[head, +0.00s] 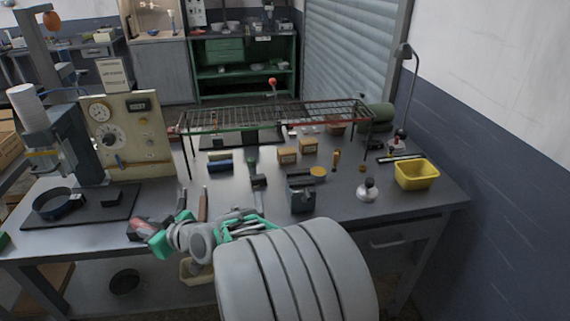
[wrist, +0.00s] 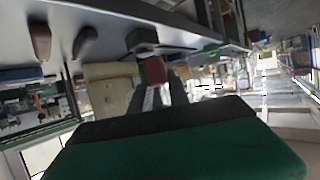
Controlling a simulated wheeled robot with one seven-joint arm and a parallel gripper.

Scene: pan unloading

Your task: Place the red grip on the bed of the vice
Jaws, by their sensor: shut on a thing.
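My gripper (head: 153,238), with teal parts, is over the front left edge of the bench. It is shut on the red grip (head: 141,223), which shows as a small dull red piece at its tip. In the wrist view the red grip (wrist: 154,70) shows just beyond a large dark and green part that fills the bottom. The fingertips' hold is mostly hidden there.
A wire rack (head: 275,115) stands across the back of the bench. A yellow bin (head: 416,174) and a lamp (head: 408,90) are at the right. A press (head: 55,135) with a dark pan (head: 58,204) is at the left. Several small tools and boxes lie mid-bench.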

